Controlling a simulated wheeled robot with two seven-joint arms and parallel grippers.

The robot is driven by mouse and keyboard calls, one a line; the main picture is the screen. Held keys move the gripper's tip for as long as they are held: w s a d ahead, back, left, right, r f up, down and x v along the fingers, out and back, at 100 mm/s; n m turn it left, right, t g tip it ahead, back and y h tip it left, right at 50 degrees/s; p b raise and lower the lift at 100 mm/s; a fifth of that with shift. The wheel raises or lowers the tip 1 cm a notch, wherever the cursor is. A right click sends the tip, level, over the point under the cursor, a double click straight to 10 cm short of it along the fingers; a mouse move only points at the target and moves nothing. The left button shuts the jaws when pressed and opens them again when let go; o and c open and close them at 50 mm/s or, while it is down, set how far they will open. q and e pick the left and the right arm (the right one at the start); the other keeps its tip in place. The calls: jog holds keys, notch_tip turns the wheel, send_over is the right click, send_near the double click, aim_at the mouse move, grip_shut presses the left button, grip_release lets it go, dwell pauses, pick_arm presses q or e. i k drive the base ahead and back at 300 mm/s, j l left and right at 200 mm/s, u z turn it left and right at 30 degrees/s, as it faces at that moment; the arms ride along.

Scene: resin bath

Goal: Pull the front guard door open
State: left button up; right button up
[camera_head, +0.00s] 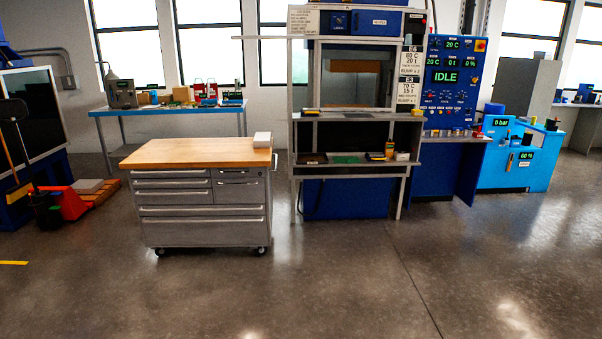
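The resin bath machine (348,211) stands at the middle, a blue and grey cabinet on a light metal frame. Its front guard door (340,95) appears to be the grey-framed, window-like panel in the upper front, above a narrow ledge. A brown-orange part (355,66) shows behind it. I cannot tell whether this front is a clear pane or an open gap, and no handle is distinct. A thin rail (262,37) sticks out left of the machine at the top. Neither of my grippers is in view.
A blue control panel (447,78) reading IDLE and a light-blue unit (519,155) are on the right. The floor (330,285) in front is clear.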

aim_at(359, 43)
jog(key=i+z, duration=0.1)
jog(key=i, duration=0.6)
jog(key=i+z, duration=0.1)
jog(key=i, duration=0.55)
jog(key=i+j+z, duration=0.1)
jog(key=i, duration=0.55)
jog(key=i+j+z, duration=0.1)
jog(key=i+j, duration=0.15)
jog(key=i, duration=0.45)
jog(key=i+z, duration=0.35)
jog(key=i, duration=2.45)
